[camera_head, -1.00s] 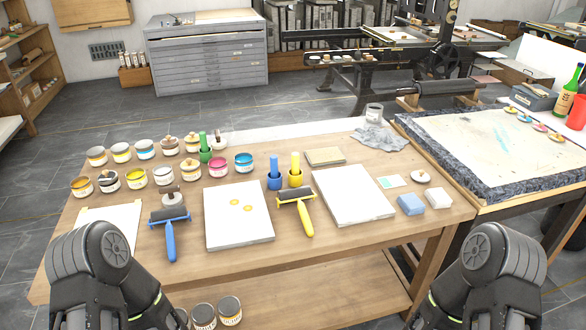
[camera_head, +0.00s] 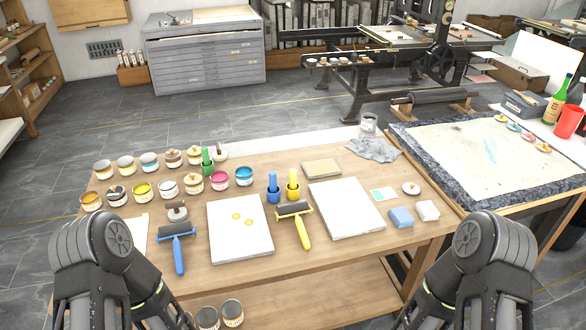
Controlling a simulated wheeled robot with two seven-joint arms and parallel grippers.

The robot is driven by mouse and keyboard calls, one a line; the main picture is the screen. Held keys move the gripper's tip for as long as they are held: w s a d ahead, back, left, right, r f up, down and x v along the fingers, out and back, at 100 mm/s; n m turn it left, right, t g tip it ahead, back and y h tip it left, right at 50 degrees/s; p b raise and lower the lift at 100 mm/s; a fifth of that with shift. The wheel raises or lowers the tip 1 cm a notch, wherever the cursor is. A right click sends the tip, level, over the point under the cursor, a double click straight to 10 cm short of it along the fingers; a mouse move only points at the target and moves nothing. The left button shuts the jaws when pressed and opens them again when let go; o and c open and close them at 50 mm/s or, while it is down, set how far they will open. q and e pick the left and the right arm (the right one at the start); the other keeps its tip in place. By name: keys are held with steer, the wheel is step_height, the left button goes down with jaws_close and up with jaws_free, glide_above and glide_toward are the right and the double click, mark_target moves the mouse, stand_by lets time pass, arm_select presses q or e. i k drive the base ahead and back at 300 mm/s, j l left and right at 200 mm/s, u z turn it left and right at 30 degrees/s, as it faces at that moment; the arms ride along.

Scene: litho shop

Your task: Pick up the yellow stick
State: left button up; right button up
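A yellow stick (camera_head: 293,179) stands upright in a small yellow cup (camera_head: 293,193) near the middle of the wooden table (camera_head: 300,262). A blue stick (camera_head: 272,181) stands in a blue cup just to its left. A green stick (camera_head: 206,158) stands in a green cup farther left. My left arm shows at the lower left and my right arm at the lower right, both in front of the table and well away from the yellow stick. Both grippers are out of the picture.
A yellow-handled roller (camera_head: 301,228) lies just in front of the yellow cup. A blue-handled roller (camera_head: 178,250) and two white slabs (camera_head: 240,245) (camera_head: 347,208) lie around it. Several paint cans (camera_head: 167,189) stand at the left. A tan block (camera_head: 321,168) lies behind right.

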mark_target(292, 171)
steer(key=u, duration=0.4)
steer(key=l+u, duration=0.6)
steer(key=u, duration=0.15)
steer(key=l+u, duration=0.4)
steer(key=k+l+u, duration=0.15)
steer(key=l, duration=0.35)
steer(key=k+l+u, duration=0.1)
steer(key=k+l, duration=0.15)
steer(key=l, duration=0.25)
steer(key=k+l+u, duration=0.15)
steer(key=l, duration=0.3)
steer(key=k+l+u, duration=0.15)
steer(key=k+l, duration=0.15)
steer(key=l, duration=0.15)
steer(key=k+l+u, duration=0.1)
steer(key=k+l, duration=0.4)
steer(key=l, duration=0.15)
steer(key=k+l, duration=0.2)
steer(key=l, duration=0.15)
